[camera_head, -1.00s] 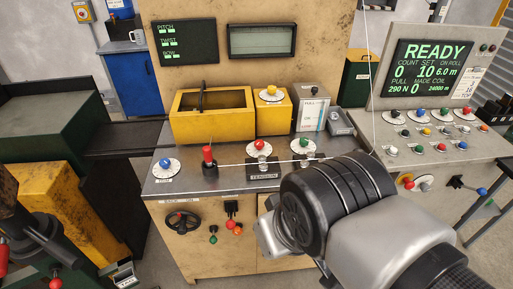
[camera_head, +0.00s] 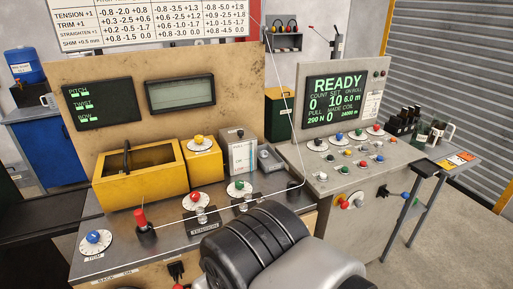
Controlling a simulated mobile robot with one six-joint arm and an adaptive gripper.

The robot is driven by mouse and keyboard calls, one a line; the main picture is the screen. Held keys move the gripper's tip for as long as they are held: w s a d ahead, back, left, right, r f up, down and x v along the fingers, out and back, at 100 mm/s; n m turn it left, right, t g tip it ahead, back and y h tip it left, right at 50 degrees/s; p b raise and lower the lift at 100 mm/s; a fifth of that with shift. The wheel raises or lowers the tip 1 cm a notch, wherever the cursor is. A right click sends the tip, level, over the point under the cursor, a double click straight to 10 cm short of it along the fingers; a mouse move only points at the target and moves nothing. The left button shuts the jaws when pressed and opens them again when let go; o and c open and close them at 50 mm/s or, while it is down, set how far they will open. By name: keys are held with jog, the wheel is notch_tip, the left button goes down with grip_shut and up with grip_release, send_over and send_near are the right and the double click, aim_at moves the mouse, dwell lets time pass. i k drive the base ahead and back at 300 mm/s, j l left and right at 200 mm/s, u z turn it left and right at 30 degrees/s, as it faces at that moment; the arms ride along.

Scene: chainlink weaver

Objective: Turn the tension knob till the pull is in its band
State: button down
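The red knob (camera_head: 196,197) on a white dial sits at the middle of the bench top. A dark plate reading TENSION (camera_head: 204,230) is just in front of it. The dial's pointer is too small to read. The console screen (camera_head: 336,99) reads READY, with a small PULL value that looks like 290 N. No band for the pull is legible. My arm (camera_head: 265,250) rises from the bottom edge in front of the bench, apart from the red knob in the picture. My gripper's fingers are not visible.
A blue TRIM knob (camera_head: 93,237) is at left and a green knob (camera_head: 239,186) at right. A red-topped post (camera_head: 142,222) and a yellow bin (camera_head: 140,182) stand nearby. A thin wire (camera_head: 292,110) descends to the bench. A chart (camera_head: 150,22) hangs above.

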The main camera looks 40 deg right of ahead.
aim_at(195, 196)
jog(key=i+l+u, duration=0.25)
jog(key=i, duration=0.2)
jog(key=i+l+u, duration=0.2)
jog(key=i, duration=0.2)
